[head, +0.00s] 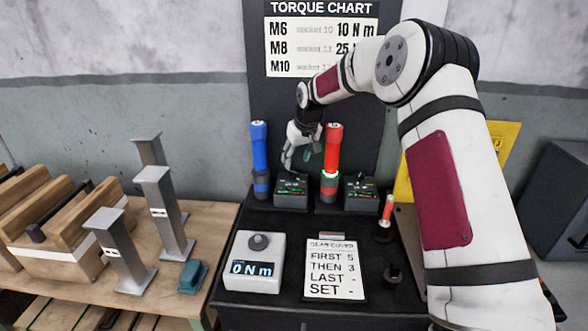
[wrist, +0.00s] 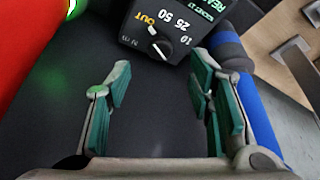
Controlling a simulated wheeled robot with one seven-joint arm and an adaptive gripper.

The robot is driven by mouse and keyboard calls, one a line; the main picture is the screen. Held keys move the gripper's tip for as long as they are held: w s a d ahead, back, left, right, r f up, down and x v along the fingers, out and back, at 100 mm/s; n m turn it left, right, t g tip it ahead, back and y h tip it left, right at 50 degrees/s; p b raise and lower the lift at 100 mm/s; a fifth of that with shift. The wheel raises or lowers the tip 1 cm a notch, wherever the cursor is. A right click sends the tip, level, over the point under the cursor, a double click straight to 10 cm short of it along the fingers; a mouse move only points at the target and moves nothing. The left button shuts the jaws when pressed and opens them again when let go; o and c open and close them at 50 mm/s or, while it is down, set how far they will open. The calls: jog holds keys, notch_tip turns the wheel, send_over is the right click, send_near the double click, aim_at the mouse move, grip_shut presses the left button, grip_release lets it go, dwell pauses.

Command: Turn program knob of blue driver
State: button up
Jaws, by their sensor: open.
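The blue driver (head: 260,158) stands upright at the back left of the black bench; its blue body also shows at the right of the wrist view (wrist: 262,118). Beside it is a dark program box (head: 290,193). In the wrist view the box (wrist: 190,22) carries a black knob (wrist: 163,47) with a white mark, and labels 10, 25, 50 and OUT. The white mark appears to point near 50. My gripper (head: 303,150) is above and behind the box. Its green-padded fingers (wrist: 160,98) are open and empty, with the knob beyond the tips, apart from them.
The red driver (head: 332,150) stands close on the other side, also at the left of the wrist view (wrist: 25,45). A second box (head: 361,193) is right of it. A grey torque meter (head: 255,272) and a card (head: 334,280) lie in front. Steel posts (head: 160,205) stand left.

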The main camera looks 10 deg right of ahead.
aim_at(293, 172)
jog(key=x, duration=0.6)
grip_shut()
